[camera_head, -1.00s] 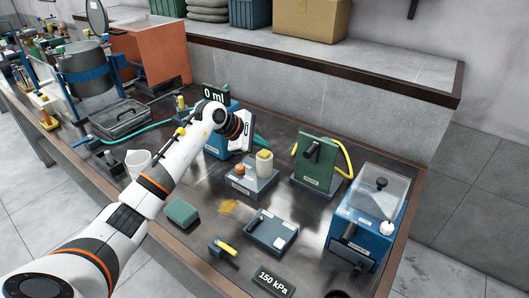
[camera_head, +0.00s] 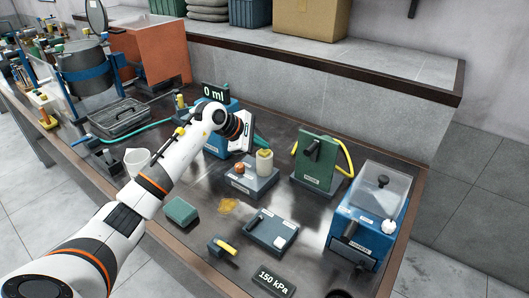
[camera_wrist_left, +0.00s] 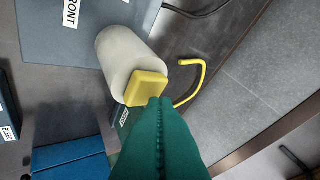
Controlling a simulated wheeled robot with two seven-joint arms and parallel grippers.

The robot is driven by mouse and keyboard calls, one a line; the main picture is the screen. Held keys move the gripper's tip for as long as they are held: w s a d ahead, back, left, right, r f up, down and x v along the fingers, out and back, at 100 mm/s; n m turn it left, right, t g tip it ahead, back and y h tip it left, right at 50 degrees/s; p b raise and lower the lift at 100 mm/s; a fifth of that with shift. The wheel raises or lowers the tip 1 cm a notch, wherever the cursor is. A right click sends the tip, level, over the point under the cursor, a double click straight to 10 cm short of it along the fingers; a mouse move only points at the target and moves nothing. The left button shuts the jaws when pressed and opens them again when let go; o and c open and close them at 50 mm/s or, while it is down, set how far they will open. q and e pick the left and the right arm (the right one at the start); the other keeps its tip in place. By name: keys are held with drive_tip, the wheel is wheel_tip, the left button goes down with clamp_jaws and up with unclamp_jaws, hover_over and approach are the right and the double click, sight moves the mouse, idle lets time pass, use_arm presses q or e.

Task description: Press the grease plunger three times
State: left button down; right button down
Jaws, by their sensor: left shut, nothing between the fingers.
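The grease plunger is a cream cylinder (camera_head: 264,167) with a yellow cap, standing upright on a grey block (camera_head: 248,183) in the head view. In the left wrist view the cream cylinder (camera_wrist_left: 122,62) and its square yellow cap (camera_wrist_left: 148,88) fill the upper middle. My left gripper (camera_wrist_left: 160,103) shows there as green fingers, shut and empty, with the tips at the cap's edge. Whether they touch it I cannot tell. In the head view its fingers are mostly hidden by the wrist. My right gripper is not in view.
A small orange knob (camera_head: 240,168) is on the same block. A green stand (camera_head: 313,165) with a yellow hose is to the right, and a blue box (camera_head: 365,235) with a clear lid beyond it. A grey box (camera_head: 271,233) and green block (camera_head: 181,211) lie in front.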

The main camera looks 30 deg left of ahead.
sight(261, 152)
use_arm(q)
drive_tip(key=shift+f+b, duration=0.55)
drive_tip(key=shift+b, duration=0.05)
idle(0.6)
drive_tip(key=shift+r, duration=0.15)
drive_tip(key=shift+r+p, duration=0.45)
drive_tip(key=shift+r, duration=0.4)
drive_tip(key=shift+r+p, duration=1.25)
drive_tip(key=shift+r, duration=1.25)
idle(0.6)
